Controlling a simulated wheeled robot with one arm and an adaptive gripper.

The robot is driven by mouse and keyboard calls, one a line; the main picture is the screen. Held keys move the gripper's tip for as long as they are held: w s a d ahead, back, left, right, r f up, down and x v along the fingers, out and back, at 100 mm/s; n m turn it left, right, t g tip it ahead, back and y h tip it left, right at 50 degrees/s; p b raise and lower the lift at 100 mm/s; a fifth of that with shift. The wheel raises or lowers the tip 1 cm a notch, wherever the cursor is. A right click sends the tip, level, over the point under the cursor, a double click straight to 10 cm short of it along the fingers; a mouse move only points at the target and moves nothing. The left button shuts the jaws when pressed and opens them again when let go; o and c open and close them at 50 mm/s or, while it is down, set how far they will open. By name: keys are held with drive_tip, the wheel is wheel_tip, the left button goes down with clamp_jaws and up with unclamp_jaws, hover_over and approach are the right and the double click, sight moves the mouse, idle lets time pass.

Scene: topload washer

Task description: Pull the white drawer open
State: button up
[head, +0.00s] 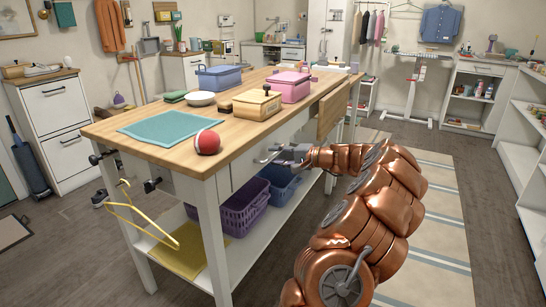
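A white drawer front (243,167) appears under the wooden top of the work table (245,130), on the side facing my arm. It looks flush with the table's side; its edges and handle are hard to make out. My gripper (268,156) is at the right part of this white front, just below the tabletop edge. Its grey fingers point left, toward the front. I cannot tell whether they touch it or hold a handle. Another white cabinet with drawer fronts (56,92) stands at the far left, well away from my gripper.
On the tabletop are a red ball (207,142), a teal mat (171,127), a wooden box (257,104), and pink (290,87) and blue (219,78) boxes. A purple basket (243,207) sits on the lower shelf. A yellow hanger (140,212) hangs at the table's left end.

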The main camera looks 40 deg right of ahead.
drive_tip(key=shift+x, duration=0.95)
clamp_jaws()
